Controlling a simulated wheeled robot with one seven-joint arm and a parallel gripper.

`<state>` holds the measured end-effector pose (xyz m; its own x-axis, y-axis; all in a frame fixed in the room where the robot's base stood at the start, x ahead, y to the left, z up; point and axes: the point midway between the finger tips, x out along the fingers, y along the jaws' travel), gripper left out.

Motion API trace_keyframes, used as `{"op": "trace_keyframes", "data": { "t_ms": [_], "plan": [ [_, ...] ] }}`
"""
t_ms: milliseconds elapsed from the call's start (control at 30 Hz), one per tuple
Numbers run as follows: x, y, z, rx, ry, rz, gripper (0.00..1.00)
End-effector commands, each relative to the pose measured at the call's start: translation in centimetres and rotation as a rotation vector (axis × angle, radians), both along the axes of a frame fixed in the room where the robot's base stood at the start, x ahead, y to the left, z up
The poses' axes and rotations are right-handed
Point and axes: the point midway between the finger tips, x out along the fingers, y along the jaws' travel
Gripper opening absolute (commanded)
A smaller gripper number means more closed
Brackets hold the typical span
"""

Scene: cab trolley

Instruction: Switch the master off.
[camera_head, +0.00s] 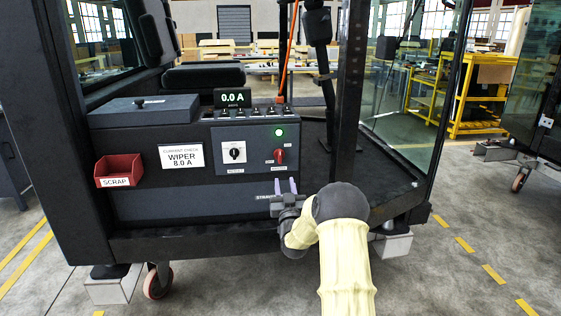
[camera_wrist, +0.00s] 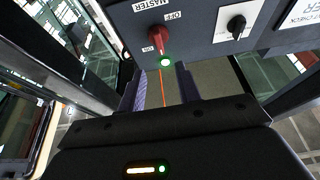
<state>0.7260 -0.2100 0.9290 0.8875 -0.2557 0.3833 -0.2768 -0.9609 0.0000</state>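The red master switch (camera_head: 279,155) is on the dark control panel, below a lit green lamp (camera_head: 279,132). In the wrist view the picture is upside down; the red switch (camera_wrist: 156,38) stands near upright, its lower end beside the ON label (camera_wrist: 148,49) and the green lamp (camera_wrist: 166,62). The OFF label (camera_wrist: 173,15) is off its other end. My gripper (camera_head: 285,185) is open and empty, in front of and below the switch, with both fingers pointing up. In the wrist view its fingers (camera_wrist: 160,88) are apart, short of the switch, not touching it.
A black selector knob (camera_head: 234,152) is left of the switch. A display (camera_head: 232,97) reads 0.0 A above. A red scrap bin (camera_head: 118,171) hangs at the panel's left. A dark upright post (camera_head: 349,90) stands right of the panel.

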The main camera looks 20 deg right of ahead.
Motion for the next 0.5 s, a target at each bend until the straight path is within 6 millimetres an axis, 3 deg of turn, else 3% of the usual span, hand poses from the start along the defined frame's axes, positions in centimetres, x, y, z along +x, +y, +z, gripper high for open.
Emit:
{"op": "trace_keyframes", "data": {
  "t_ms": [500],
  "plan": [
    [6.1,-1.7,2.7,-0.001,-0.002,0.0,0.34]
  ]
}}
